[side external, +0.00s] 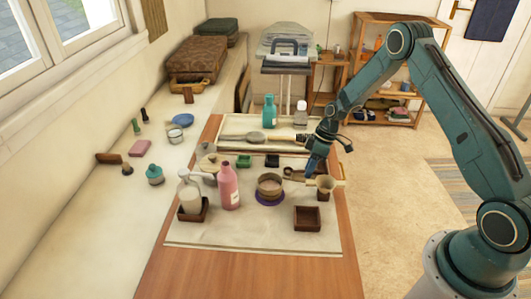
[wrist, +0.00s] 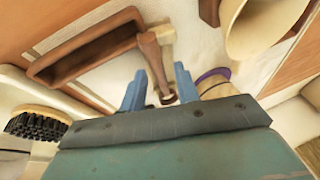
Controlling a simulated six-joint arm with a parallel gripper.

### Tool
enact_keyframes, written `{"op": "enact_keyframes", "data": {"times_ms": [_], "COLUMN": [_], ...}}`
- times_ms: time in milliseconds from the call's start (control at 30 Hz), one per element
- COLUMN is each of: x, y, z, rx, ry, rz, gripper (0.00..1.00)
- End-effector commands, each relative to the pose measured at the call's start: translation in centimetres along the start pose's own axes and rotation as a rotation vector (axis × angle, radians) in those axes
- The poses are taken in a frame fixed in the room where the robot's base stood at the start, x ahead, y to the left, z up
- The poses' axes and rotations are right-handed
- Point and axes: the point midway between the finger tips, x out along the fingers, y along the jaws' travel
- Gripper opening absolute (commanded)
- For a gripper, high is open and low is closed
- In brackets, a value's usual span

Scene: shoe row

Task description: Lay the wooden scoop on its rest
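The wrist view shows a brown wooden handle (wrist: 154,58) with a rounded end, likely the wooden scoop. It runs down between my two blue fingers, towards a small ring-like part that my gripper body partly hides. My gripper (wrist: 160,74) is open, with a gap on both sides of the handle. A long brown tray with a raised rim (wrist: 85,48) lies left of the handle; I cannot tell whether it is the rest. In the side view my gripper (side external: 311,170) is low over the table's right side, and dark brown wood (side external: 292,173) shows beside it.
A bowl on a purple base (side external: 270,196), a pink bottle (side external: 229,187) and a square brown box (side external: 308,219) stand nearer the front. A brush (wrist: 38,125) lies left in the wrist view. The mat's front is clear.

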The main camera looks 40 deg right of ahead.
Motion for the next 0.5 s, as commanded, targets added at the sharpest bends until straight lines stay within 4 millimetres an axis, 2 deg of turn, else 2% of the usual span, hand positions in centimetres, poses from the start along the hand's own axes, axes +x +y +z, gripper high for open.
{"op": "enact_keyframes", "data": {"times_ms": [500], "x": [-0.66], "y": [0.04], "z": [-0.03], "rx": [0.000], "ry": [0.001], "rz": [0.001], "gripper": [0.38]}}
